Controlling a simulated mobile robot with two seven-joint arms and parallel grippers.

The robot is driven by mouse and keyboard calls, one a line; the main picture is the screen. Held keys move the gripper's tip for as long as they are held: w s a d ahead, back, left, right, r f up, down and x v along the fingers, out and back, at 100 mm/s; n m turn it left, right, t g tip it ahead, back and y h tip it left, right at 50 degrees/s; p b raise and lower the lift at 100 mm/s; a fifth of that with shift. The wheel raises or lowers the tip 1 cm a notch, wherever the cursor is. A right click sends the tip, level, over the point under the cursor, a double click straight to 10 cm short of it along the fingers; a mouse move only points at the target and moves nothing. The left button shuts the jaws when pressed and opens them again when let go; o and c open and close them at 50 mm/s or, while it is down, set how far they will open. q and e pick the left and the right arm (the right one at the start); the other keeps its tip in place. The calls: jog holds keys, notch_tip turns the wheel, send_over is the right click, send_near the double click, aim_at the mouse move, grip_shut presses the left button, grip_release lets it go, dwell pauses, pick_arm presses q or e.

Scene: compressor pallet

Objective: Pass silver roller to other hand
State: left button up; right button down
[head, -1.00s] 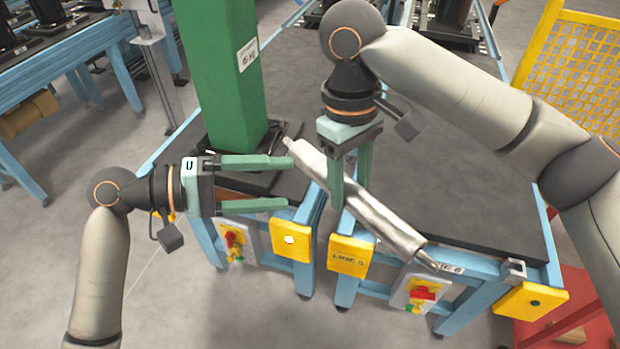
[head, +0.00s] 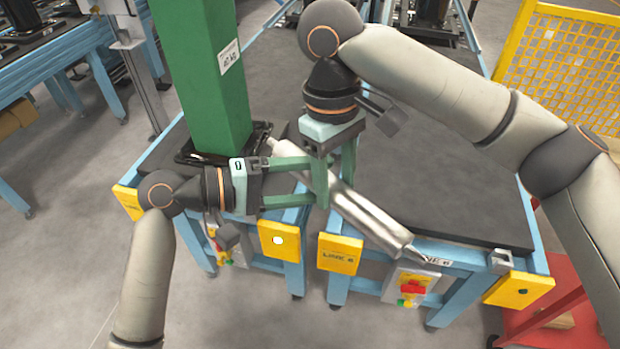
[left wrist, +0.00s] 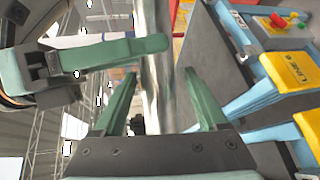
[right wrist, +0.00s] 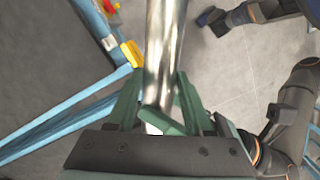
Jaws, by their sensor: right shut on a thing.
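The silver roller (head: 372,218) is a long shiny cylinder with thin end shafts, held tilted above the benches. My right gripper (head: 334,186) comes down from above and is shut on it near its upper-left part. My left gripper (head: 311,182) reaches in from the left, close beside the right fingers. In the left wrist view the roller (left wrist: 157,80) runs between the open left fingers (left wrist: 163,88), with room beside it. In the right wrist view the roller (right wrist: 165,50) passes between the right fingers (right wrist: 157,90). The left fingertips are partly hidden in the head view.
A green column (head: 203,80) stands on the left bench behind the left gripper. The dark bench top (head: 440,195) on the right is clear. Yellow plates (head: 340,254) and a red-yellow button box (head: 411,287) line the front edges. A yellow mesh guard (head: 563,65) stands at right.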

pick_arm(q)
jog(key=shift+f, duration=0.1)
grip_shut()
pick_arm(e)
jog(key=shift+r, duration=0.1)
dwell(0.4)
jog(key=c, duration=0.6)
grip_release()
pick_arm(q)
jog(key=shift+r, duration=0.2)
pick_arm(e)
jog(key=o, duration=0.4)
